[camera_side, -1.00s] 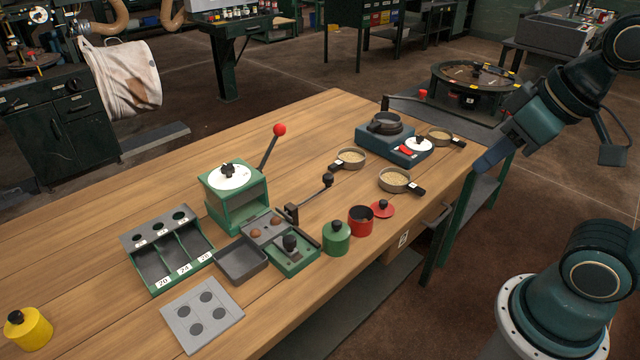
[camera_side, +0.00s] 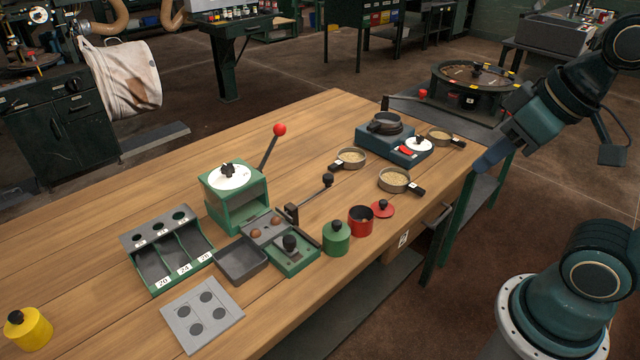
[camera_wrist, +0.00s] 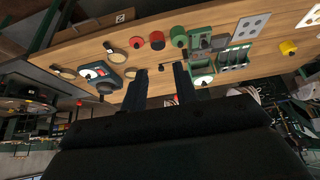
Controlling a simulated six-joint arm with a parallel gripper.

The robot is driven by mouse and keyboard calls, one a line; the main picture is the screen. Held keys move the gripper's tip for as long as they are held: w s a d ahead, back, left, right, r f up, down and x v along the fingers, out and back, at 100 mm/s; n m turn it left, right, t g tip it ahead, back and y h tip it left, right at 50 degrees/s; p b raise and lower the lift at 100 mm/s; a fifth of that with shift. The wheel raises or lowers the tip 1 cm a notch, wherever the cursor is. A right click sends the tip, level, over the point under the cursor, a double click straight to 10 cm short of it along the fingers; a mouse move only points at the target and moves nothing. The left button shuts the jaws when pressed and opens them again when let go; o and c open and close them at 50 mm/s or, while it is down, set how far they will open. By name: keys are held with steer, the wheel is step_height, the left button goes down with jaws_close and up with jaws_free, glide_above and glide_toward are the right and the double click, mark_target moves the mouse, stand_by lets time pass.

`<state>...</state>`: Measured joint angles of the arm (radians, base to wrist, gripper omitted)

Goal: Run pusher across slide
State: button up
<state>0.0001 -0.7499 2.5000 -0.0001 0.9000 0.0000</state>
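A green-based fixture with a grey top plate (camera_side: 262,229) sits mid-table; it looks like the slide. Two brown balls (camera_side: 276,220) rest in its plate. A black-knobbed block (camera_side: 290,243) sits on its front part. A rod with a black knob (camera_side: 328,180) slants up from a dark bracket (camera_side: 291,213) beside the plate; I cannot tell which of these is the pusher. My gripper (camera_side: 488,160) is well away, above the table's right end. In the wrist view my gripper (camera_wrist: 160,69) has two dark fingers wide apart with nothing held between them.
A green press with a red-knobbed lever (camera_side: 279,130) stands behind the fixture. A dark tray (camera_side: 241,261), a green canister (camera_side: 336,238), a red pot (camera_side: 360,221) and sieves (camera_side: 394,181) are close by. A three-bay bin (camera_side: 167,250) is left. The table's far left is mostly clear.

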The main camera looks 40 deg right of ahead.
stand_by(0.3)
steer(key=o, duration=0.4)
steer(key=w+d+r+m+g, duration=0.1)
steer(key=w+r+m, duration=0.1)
steer(key=w, duration=0.7)
steer(key=w+r+m+g, duration=0.1)
steer(key=w+m+g, duration=0.1)
steer(key=w, duration=0.8)
steer(key=w+d+f+m+g, duration=0.1)
steer(key=w+f, duration=0.3)
steer(key=w, duration=0.2)
steer(key=w+d+f+m, duration=0.1)
steer(key=w+f+m, duration=0.1)
steer(key=w+f, duration=0.3)
steer(key=w+d+f+m+g, duration=0.1)
steer(key=w+f+m, duration=0.1)
steer(key=w+f, duration=0.2)
steer(key=shift+w+f+g, duration=0.15)
steer(key=shift+w+g, duration=0.15)
steer(key=shift+w, duration=1)
